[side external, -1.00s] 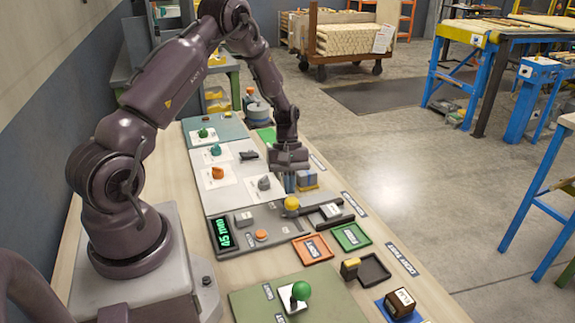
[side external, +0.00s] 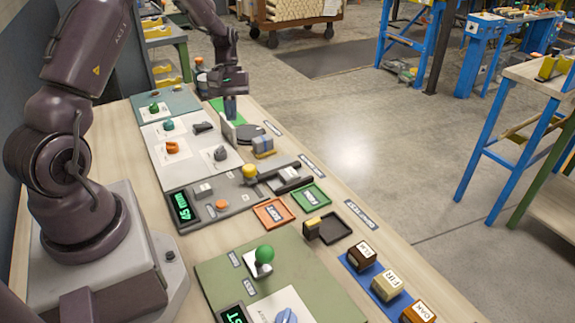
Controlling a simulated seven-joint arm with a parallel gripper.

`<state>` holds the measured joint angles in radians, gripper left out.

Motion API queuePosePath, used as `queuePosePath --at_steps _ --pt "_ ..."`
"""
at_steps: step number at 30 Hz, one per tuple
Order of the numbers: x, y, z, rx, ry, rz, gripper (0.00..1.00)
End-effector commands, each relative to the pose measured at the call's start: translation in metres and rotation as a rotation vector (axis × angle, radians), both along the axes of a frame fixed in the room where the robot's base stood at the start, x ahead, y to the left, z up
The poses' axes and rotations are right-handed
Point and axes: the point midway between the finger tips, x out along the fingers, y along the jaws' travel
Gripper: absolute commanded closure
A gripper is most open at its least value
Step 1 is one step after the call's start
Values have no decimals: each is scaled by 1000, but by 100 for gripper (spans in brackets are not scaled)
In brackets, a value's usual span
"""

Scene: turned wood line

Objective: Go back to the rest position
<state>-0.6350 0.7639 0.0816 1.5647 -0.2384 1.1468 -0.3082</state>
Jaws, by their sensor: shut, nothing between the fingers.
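My gripper (side external: 230,108) hangs pointing down above the far part of the bench, near the green patch and a dark round disc (side external: 249,131). Its fingers are together with nothing between them. It is apart from the grey measuring panel (side external: 225,208), which carries a yellow knob (side external: 249,171), an orange button (side external: 222,204) and a lit green display (side external: 182,207). Whether the fingertips touch anything behind the disc is hard to tell.
A white panel with knobs (side external: 185,150) lies left of my gripper. An orange tray (side external: 273,213), a green tray (side external: 310,197) and a black tray (side external: 335,228) lie nearer. Labelled wood blocks (side external: 391,280) sit front right. A green ball-topped lever (side external: 264,254) stands on the near panel.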

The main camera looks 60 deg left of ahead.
Motion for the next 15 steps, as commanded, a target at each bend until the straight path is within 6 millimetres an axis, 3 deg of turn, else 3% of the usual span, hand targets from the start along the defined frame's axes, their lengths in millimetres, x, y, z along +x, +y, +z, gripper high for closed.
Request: queuePosePath --at_steps 8,15 --pt "-18 -68 77 115 -141 -323 100" --pt "-52 -137 137 244 -302 -625 100"
